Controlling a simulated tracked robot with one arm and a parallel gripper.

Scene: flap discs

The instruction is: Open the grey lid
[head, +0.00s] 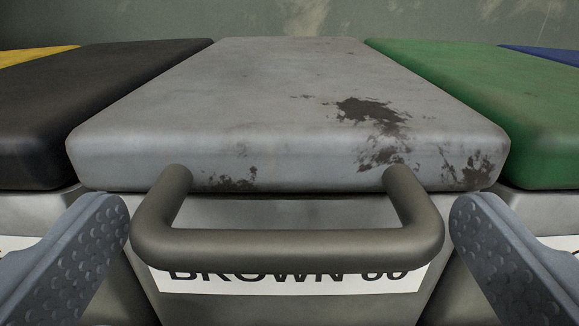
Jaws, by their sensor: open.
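The grey lid (270,95) lies flat and closed on its bin in the middle of the head view, with dark worn patches on its top and front edge. A thick brown-grey bar handle (290,247) sticks out from the lid's front towards me. My gripper (290,222) is open, one finger at the left and one at the right of the handle. The fingers appear apart from the handle, with nothing held between them. The bin's white label reads "BROWN" and is partly hidden behind the handle.
A black lid (85,110) sits close on the left and a green lid (500,100) close on the right. A yellow lid (30,56) and a blue lid (550,54) show at the edges. A greenish wall (200,18) stands behind.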

